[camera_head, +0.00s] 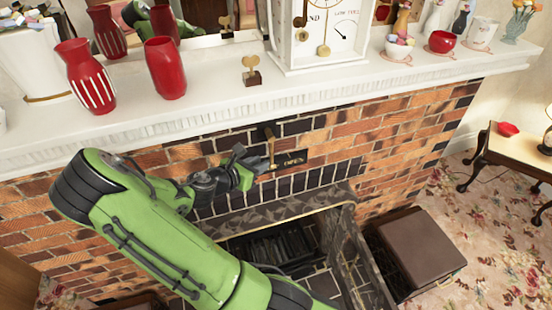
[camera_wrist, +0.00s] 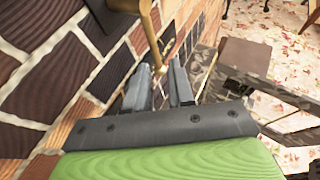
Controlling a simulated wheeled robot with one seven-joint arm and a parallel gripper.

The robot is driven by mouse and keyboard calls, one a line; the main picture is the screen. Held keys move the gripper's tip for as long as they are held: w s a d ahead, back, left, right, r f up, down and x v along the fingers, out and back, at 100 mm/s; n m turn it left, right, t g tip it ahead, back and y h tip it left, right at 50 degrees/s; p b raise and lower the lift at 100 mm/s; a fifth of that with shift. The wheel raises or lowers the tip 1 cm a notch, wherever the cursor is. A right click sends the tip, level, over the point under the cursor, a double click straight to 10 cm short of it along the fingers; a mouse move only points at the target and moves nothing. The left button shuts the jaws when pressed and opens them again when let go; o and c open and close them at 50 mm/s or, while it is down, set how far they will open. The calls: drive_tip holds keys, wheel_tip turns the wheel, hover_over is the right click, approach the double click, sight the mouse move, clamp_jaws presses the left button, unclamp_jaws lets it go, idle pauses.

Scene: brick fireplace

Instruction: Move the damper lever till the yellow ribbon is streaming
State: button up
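The brass damper lever (camera_head: 270,143) sits on the brick face below the mantel, by a dark plate (camera_head: 292,162) lettered "OPEN". Its shaft also shows in the wrist view (camera_wrist: 149,32) and ends in a small knob. My gripper (camera_head: 259,162) is beside the lever's lower end, on its left in the head view. In the wrist view, my gripper (camera_wrist: 159,78) has its two fingers apart, with the knob showing at the gap between their tips. I cannot tell whether they touch it. I see no yellow ribbon in either view.
The white mantel (camera_head: 200,113) above holds red vases (camera_head: 165,68), a small brass ornament (camera_head: 250,70) and a white clock (camera_head: 330,52). Below is the firebox (camera_head: 275,245) with a dark open door or screen (camera_head: 350,255). A brown box (camera_head: 418,245) stands right.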

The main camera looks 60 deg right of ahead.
sight(272, 158)
drive_tip(key=x, duration=0.6)
drive_tip(key=b+x, duration=0.1)
drive_tip(key=x, duration=0.3)
drive_tip(key=shift+w+f, duration=0.15)
drive_tip(key=shift+w, duration=0.15)
clamp_jaws()
